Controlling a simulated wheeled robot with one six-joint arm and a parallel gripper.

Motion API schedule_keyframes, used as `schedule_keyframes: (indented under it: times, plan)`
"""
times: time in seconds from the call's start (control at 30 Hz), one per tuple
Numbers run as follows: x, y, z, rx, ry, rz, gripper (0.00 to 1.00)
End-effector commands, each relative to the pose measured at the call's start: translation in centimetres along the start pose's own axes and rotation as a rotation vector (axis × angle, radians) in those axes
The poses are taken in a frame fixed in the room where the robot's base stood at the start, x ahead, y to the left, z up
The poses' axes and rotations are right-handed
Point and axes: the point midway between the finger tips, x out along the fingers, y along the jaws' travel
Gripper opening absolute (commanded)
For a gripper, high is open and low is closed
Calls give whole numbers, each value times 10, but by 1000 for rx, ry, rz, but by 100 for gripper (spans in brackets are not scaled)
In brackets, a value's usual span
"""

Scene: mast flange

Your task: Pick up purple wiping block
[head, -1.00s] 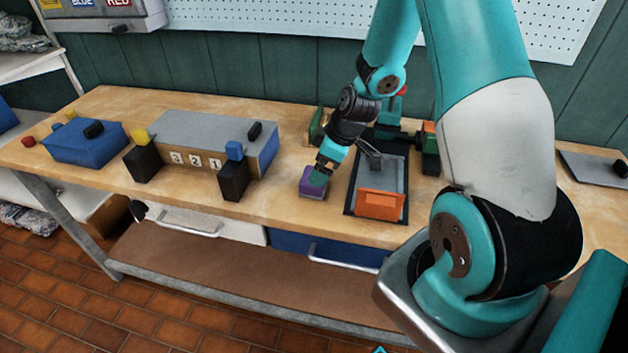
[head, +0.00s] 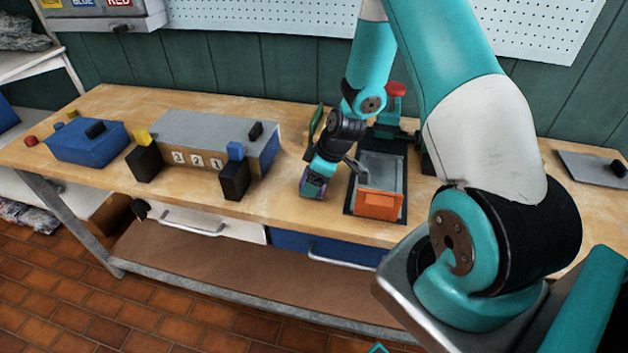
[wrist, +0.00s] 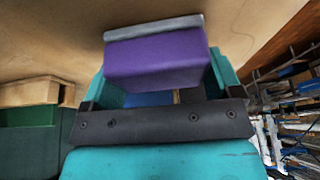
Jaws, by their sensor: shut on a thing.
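The purple wiping block (wrist: 158,62) fills the middle of the wrist view, a purple box with a grey strip (wrist: 155,27) along its far edge. My gripper (wrist: 165,92) is shut on it, with a teal finger at each side. In the head view my gripper (head: 316,182) is at the bench, left of the grey and orange fixture, and mostly covers the purple block (head: 309,188). I cannot tell whether the block touches the bench top.
The fixture with an orange front (head: 377,205) stands close on the right of my gripper. A grey box with number tiles (head: 205,140) and black posts stands to the left, with a blue box (head: 87,143) farther left. Bare wooden bench (head: 275,205) lies between.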

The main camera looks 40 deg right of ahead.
Motion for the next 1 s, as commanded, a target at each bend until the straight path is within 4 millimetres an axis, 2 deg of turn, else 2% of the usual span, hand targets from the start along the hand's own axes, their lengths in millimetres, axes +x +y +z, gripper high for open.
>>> schedule_keyframes:
  times: [0.23,0.37,0.47,0.8,1.0]
  plan:
    - [-6,0,-3,0,1,1,60]
    - [-20,1,-9,-1,2,3,60]
    - [-39,2,-17,-3,4,7,60]
    - [-134,1,-56,-3,4,8,60]
    - [-169,0,-71,-2,3,4,60]
